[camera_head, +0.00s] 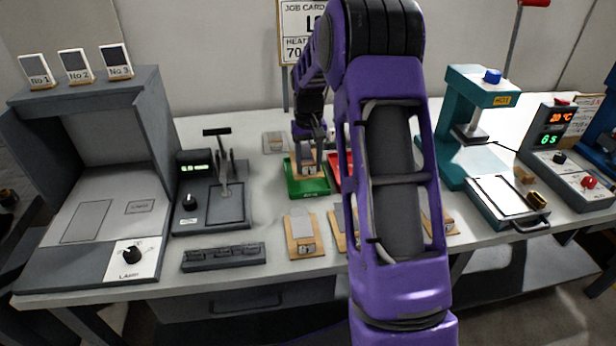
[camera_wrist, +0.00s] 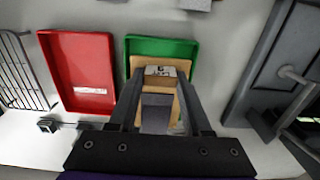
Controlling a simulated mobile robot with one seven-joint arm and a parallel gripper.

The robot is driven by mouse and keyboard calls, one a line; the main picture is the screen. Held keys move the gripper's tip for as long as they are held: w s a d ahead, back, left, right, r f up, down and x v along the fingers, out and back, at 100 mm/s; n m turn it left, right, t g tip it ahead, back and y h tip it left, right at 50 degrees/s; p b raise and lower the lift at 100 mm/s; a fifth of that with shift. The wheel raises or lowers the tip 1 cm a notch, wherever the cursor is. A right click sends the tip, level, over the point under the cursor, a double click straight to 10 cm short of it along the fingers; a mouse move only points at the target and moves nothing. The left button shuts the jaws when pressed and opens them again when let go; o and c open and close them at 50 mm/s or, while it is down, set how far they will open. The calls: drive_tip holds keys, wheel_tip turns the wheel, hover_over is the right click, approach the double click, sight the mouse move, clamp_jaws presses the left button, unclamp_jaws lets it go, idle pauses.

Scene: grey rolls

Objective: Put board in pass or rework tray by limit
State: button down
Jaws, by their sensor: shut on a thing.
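My gripper (camera_head: 311,160) is shut on a small wooden board (camera_head: 307,154) with a grey patch and a white label. In the wrist view the board (camera_wrist: 139,76) sits between the fingers (camera_wrist: 158,112), over the green tray (camera_wrist: 190,50). In the head view the board is at the green tray (camera_head: 308,192); I cannot tell whether it touches the floor of the tray. The red tray (camera_head: 338,161) stands beside the green one, partly hidden by my arm. It shows fully and empty in the wrist view (camera_wrist: 82,62).
Other wooden boards (camera_head: 302,247) lie along the front, some partly behind my arm. A lever device (camera_head: 212,205) stands left, a teal press (camera_head: 480,130) and a control box reading 6 s (camera_head: 560,140) right. A job card (camera_head: 297,20) behind is partly hidden.

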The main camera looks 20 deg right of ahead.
sight(308, 173)
drive_tip(key=shift+f+b, duration=0.3)
drive_tip(key=shift+f, duration=1.9)
drive_tip(key=shift+c, duration=1.7)
unclamp_jaws()
drive_tip(key=shift+f, duration=0.1)
wheel_tip(308, 173, up, 12)
drive_tip(key=shift+r+p, duration=0.15)
drive_tip(key=shift+p, duration=0.75)
